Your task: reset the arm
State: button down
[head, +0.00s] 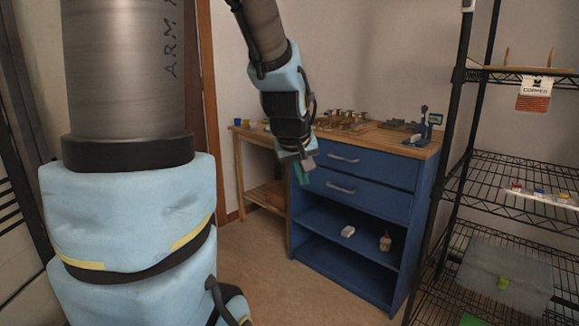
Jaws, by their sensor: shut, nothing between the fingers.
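My arm comes down from the top of the head view, with large links filling the left side. My gripper (304,170) hangs at the end of the arm in the upper middle, in front of the left edge of the blue cabinet (365,172). It points downward and is shut, with nothing held. It is small in the view, so its fingertips show little detail. It appears apart from the cabinet and the bench.
A wooden workbench top (400,142) carries several metal parts and a blue tool (423,122). The cabinet's open shelves hold a white item (348,231) and a small bottle-like item (385,242). A black wire rack (510,172) stands at the right. The floor (270,270) in the middle is clear.

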jog(key=s+a+f+m+g+y, duration=0.2)
jog(key=s+a+f+m+g, duration=0.15)
jog(key=s+a+f, duration=0.65)
jog(key=w+p+v, duration=0.1)
jog(key=p+v, duration=1.1)
jog(key=v, duration=0.1)
jog(key=shift+d+r+g, duration=0.15)
jog(key=shift+r+g, duration=0.25)
jog(key=shift+g, duration=0.05)
jog(key=shift+n, duration=0.25)
